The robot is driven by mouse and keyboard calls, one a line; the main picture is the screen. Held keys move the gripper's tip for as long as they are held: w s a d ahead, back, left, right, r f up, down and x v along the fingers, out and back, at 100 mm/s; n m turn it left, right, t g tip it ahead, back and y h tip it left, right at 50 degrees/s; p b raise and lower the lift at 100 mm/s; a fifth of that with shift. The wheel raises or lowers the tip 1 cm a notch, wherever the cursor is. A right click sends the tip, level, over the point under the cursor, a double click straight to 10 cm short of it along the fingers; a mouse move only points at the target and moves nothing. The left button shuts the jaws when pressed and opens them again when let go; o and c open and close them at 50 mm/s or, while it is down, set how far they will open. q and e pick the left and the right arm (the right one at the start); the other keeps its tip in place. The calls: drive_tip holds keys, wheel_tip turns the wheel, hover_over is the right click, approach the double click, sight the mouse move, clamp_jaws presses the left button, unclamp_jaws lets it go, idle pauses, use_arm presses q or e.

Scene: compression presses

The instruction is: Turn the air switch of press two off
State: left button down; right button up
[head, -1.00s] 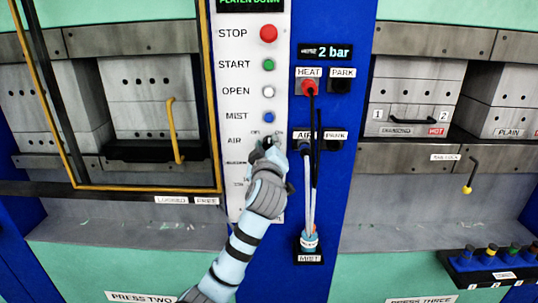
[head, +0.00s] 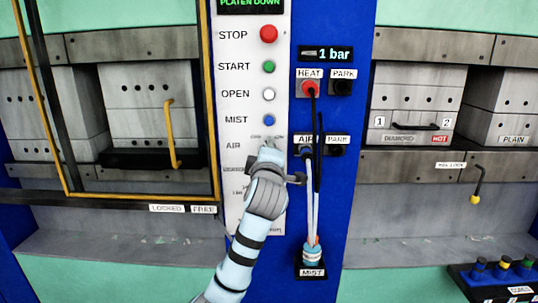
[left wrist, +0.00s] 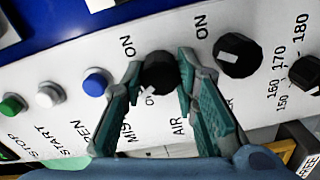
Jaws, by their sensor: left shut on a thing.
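The air switch is a black knob (left wrist: 158,72) on the white panel of press two, in the left wrist view. My left gripper (left wrist: 160,82) is shut on it, with one teal finger on each side. A white mark on the knob's lower left side points toward a partly hidden label; an ON label stands at its upper left. In the head view my left gripper (head: 270,158) covers most of the switch, beside the AIR label. The pressure display (head: 325,54) reads 1 bar. My right gripper is not in view.
Above the switch are the blue mist button (head: 269,119), white open button (head: 268,94), green start button (head: 268,66) and red stop button (head: 268,34). Hoses (head: 311,200) hang close on the right. Another black knob (left wrist: 238,55) is beside my fingers.

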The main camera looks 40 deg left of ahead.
use_arm(q)
drive_tip(key=shift+f, duration=0.1)
drive_tip(key=c, duration=1.3)
unclamp_jaws()
drive_tip(key=v, duration=1.2)
